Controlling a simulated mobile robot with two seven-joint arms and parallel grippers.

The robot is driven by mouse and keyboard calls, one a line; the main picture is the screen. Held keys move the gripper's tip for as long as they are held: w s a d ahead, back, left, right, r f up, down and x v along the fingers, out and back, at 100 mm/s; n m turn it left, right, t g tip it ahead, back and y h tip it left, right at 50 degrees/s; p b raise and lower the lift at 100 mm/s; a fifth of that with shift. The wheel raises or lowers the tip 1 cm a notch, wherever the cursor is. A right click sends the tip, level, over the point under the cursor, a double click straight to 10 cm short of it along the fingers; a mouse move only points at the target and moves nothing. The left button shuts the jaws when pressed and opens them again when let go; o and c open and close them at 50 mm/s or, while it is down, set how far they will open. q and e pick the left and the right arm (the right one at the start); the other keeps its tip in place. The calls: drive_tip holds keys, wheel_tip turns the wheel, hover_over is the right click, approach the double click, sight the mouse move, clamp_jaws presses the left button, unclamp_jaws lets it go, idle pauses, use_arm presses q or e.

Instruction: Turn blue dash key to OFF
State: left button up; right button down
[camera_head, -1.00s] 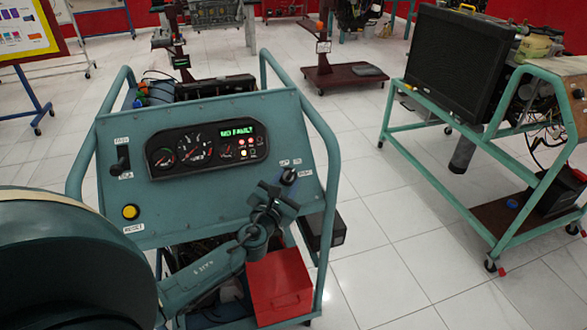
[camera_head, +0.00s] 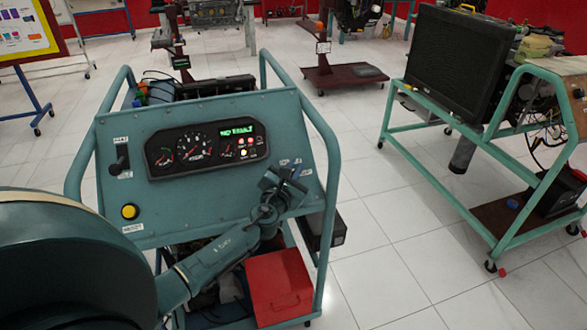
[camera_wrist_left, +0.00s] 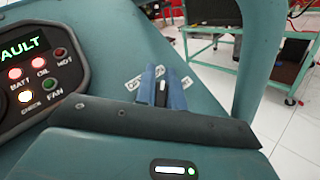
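The blue dash panel (camera_head: 220,205) stands in front of me, with its gauge cluster (camera_head: 207,147) lit. My left gripper (camera_head: 285,186) is at the panel's right side, over the spot of the key, and hides the key in the head view. In the left wrist view, the two blue fingers of my left gripper (camera_wrist_left: 160,88) stand on either side of the small dark key with a pale top (camera_wrist_left: 162,93). I cannot tell whether they touch it. Small white labels (camera_wrist_left: 187,82) lie around it, too blurred to read. My right gripper is not in view.
A dark lever (camera_head: 121,159) and a yellow button (camera_head: 130,211) are on the panel's left side. A teal tube frame (camera_head: 329,150) borders the panel. A red box (camera_head: 279,287) sits below. Another trainer (camera_head: 460,70) stands at right, with clear floor between.

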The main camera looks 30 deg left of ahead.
use_arm(q)
clamp_jaws()
